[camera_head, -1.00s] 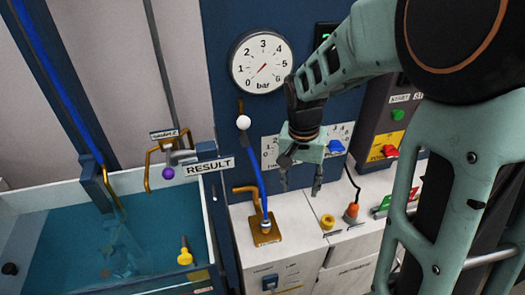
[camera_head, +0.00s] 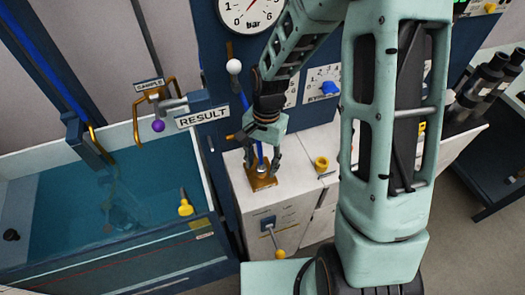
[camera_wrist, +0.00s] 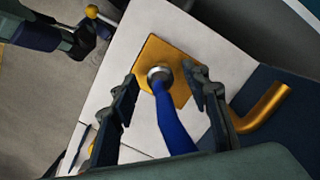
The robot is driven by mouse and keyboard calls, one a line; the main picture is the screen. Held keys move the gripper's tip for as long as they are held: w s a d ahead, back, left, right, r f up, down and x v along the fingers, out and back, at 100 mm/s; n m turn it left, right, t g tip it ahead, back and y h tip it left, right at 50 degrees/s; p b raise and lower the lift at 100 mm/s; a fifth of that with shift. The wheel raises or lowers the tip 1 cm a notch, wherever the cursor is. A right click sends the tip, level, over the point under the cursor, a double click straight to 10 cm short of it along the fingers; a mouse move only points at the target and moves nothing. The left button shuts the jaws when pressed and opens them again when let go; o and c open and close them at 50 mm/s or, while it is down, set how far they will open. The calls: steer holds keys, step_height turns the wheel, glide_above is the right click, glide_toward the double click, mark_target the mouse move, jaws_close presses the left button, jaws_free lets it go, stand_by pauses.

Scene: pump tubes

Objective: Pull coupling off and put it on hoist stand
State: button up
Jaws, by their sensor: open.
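The coupling is a silver collar (camera_wrist: 158,75) at the end of a blue hose (camera_wrist: 172,122). It sits on a square brass plate (camera_wrist: 160,51) on top of the white cabinet. The plate also shows in the head view (camera_head: 262,184). My gripper (camera_head: 262,163) is open, pointing down over the plate. In the wrist view my gripper (camera_wrist: 161,78) has a finger on each side of the collar, with gaps between. I cannot tell which thing is the hoist stand.
A brass pipe (camera_wrist: 264,108) stands beside the plate. A water tank (camera_head: 60,220) with a yellow fitting (camera_head: 185,206) lies left. The RESULT sign (camera_head: 202,117) and the pressure gauge (camera_head: 249,12) are behind. A yellow-knobbed lever (camera_head: 280,253) sticks out from the cabinet front.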

mark_target(260, 168)
steer(key=shift+s+f, duration=0.1)
steer(key=shift+f, duration=0.6)
steer(key=shift+c, duration=0.5)
jaws_close()
steer(key=shift+r+p, duration=0.4)
steer(key=shift+r, duration=0.3)
steer(key=shift+r+p, duration=1.3)
steer(key=shift+r, duration=0.65)
